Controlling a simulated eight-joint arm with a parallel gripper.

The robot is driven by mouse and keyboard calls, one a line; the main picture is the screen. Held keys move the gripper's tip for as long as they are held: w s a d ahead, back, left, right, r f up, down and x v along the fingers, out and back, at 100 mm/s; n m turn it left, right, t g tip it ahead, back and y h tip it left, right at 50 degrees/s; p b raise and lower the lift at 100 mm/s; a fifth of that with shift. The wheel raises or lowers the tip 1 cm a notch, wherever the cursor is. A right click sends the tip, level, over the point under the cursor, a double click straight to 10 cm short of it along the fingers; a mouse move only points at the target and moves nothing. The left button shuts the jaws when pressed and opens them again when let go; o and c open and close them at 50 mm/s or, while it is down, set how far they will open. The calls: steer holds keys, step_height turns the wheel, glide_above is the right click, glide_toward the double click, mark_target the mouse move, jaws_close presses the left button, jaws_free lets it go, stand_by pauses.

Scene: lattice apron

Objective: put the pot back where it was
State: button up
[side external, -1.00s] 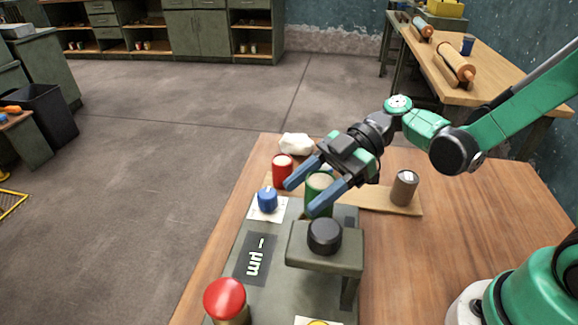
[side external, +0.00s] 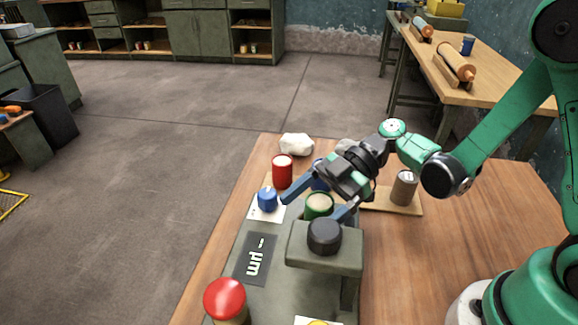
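A green pot (side external: 319,206) with a pale top stands between the two fingers of my gripper (side external: 313,206), just behind the black knob of the gauge. One blue finger passes along its far side and the other along its right side, and the fingers appear shut on it. Its base is hidden behind the gauge head, so I cannot tell whether it touches anything below. A blue thing (side external: 320,183) shows partly behind my gripper.
The grey gauge (side external: 315,258) with its "- µm" display (side external: 255,260) fills the front of the table. A blue knob (side external: 267,199) sits on a white card, and a red button (side external: 225,298) stands at front left. A white lump (side external: 296,144) lies at the back. The table's right side is clear.

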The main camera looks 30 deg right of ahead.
mark_target(322, 199)
steer(key=shift+f, duration=0.15)
steer(key=shift+o, duration=0.5)
steer(key=shift+v, duration=2.8)
